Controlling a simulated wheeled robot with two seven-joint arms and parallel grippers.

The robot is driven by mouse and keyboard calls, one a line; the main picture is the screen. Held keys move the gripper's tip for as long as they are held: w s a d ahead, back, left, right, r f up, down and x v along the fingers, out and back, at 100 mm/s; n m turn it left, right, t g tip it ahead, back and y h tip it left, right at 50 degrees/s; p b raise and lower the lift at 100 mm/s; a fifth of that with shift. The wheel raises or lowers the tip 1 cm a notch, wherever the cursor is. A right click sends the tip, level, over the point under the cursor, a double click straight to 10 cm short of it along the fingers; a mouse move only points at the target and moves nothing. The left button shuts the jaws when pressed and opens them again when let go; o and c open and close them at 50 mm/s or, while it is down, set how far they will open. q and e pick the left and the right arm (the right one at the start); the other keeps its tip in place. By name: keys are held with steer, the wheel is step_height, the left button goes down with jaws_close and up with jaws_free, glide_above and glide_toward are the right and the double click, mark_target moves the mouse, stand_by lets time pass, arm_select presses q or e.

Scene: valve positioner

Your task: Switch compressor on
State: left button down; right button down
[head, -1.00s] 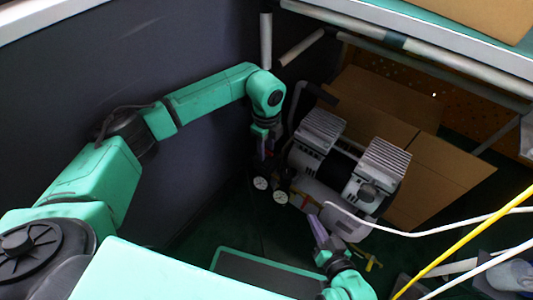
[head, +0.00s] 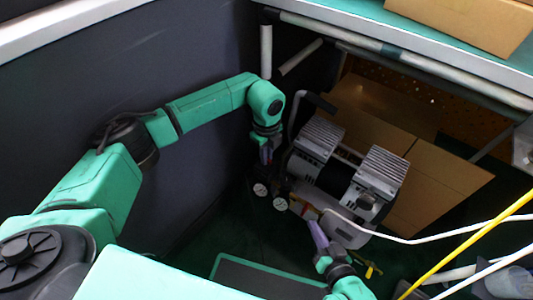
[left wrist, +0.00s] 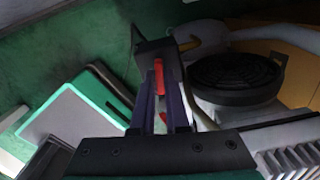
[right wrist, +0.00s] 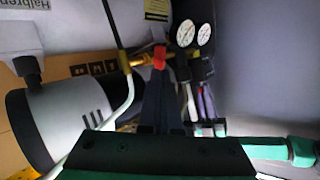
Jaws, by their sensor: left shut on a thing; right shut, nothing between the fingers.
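The compressor (head: 316,138) stands on the floor, with two ribbed grey heads and a light tank (head: 346,234). My left gripper (head: 265,155) is at its left side, near the back. In the left wrist view, the left fingers (left wrist: 162,95) are shut on a red switch (left wrist: 159,72) at a dark box (left wrist: 155,48). My right gripper (head: 315,230) is in front of the compressor, shut and empty. In the right wrist view, its fingertips (right wrist: 160,85) are close to a red valve handle (right wrist: 159,57) on a brass fitting; I cannot tell whether they touch.
Two pressure gauges (head: 270,197) sit at the compressor's front left. A cardboard box (head: 425,175) stands behind it. A dark wall (head: 190,60) is on the left, and a table (head: 445,55) overhangs at the back right. A white hose (head: 395,238) and yellow cable (head: 470,240) cross the right.

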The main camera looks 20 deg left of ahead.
arm_select(q)
steer(key=shift+r+m+p, duration=0.15)
steer(key=shift+m+p, duration=0.25)
steer(key=shift+m, duration=0.4)
steer(key=m+p, duration=0.1)
steer(key=m, duration=0.1)
steer(key=shift+m, duration=0.4)
steer(key=m+p, duration=0.1)
steer(key=m, duration=0.3)
steer(key=shift+m, duration=0.7)
steer(key=m+p, duration=0.1)
steer(key=m, duration=0.2)
steer(key=shift+m, duration=1.7)
arm_select(e)
steer(key=shift+w+d+r+n+g+h, duration=0.15)
steer(key=shift+d+r+g, duration=0.15)
steer(key=shift+r, duration=0.4)
steer(key=shift+s+d+r+n+g+h, duration=0.1)
steer(key=shift+d+r+n+g+h, duration=0.2)
steer(key=shift+r, duration=0.4)
steer(key=shift+w+d+r+n+g+h, duration=0.15)
steer(key=shift+r+g, duration=0.25)
steer(key=shift+r, duration=0.3)
steer(key=shift+s, duration=0.1)
arm_select(q)
steer(key=c, duration=0.9)
jaws_free()
